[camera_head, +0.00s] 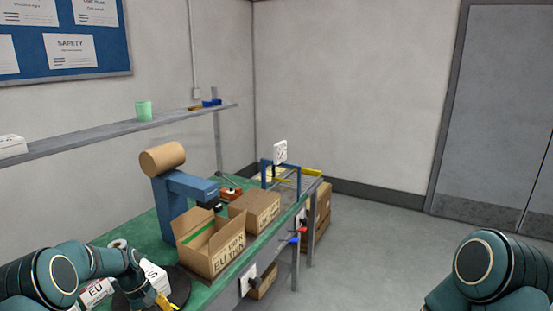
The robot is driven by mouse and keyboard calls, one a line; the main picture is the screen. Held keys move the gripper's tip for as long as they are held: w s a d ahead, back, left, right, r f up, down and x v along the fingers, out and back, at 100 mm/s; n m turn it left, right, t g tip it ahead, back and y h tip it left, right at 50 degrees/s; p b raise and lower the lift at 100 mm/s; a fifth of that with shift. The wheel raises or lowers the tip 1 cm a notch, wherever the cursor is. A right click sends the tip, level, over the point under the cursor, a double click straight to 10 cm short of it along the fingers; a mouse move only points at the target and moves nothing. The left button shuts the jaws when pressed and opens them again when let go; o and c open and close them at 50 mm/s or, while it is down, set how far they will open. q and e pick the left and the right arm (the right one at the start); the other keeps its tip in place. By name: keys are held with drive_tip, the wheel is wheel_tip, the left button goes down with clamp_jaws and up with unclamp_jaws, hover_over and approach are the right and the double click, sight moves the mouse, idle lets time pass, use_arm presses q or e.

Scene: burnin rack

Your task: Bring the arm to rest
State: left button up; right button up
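My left arm (95,262) comes in at the lower left, bent over the near end of the green-topped workbench (140,232). Its far end points down by white boxes with black letters (97,292). My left gripper is at the bottom edge near a small yellow piece (163,301); its fingers cannot be made out, nor whether they hold anything. My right arm (487,268) shows only as a rounded teal and black link at the lower right, over open floor and clear of the bench. My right gripper is out of the picture.
An open carton (212,250) and a closed carton (262,208) stand on the bench by a blue stand with a brown roll (163,157). A wall shelf (90,138) holds a green cup (144,110). The grey floor (375,240) to the right is clear.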

use_arm(q)
drive_tip(key=s+d+f+m+t+b, duration=0.1)
drive_tip(key=s+d+f+m+b, duration=0.1)
drive_tip(key=s+d+f, duration=0.4)
drive_tip(key=s+d+f+m+b, duration=0.1)
drive_tip(key=s+d+f, duration=0.3)
drive_tip(key=d, duration=0.4)
drive_tip(key=s+d+f+m+t+b, duration=0.1)
drive_tip(key=s+d+f+m+b, duration=0.1)
drive_tip(key=s+d+f, duration=0.45)
drive_tip(key=s+d+r+m+b, duration=0.1)
drive_tip(key=s+d+r, duration=0.1)
drive_tip(key=s+d, duration=0.4)
drive_tip(key=shift+s+m+t, duration=0.3)
drive_tip(key=shift+s+t, duration=0.1)
drive_tip(key=shift+s, duration=0.75)
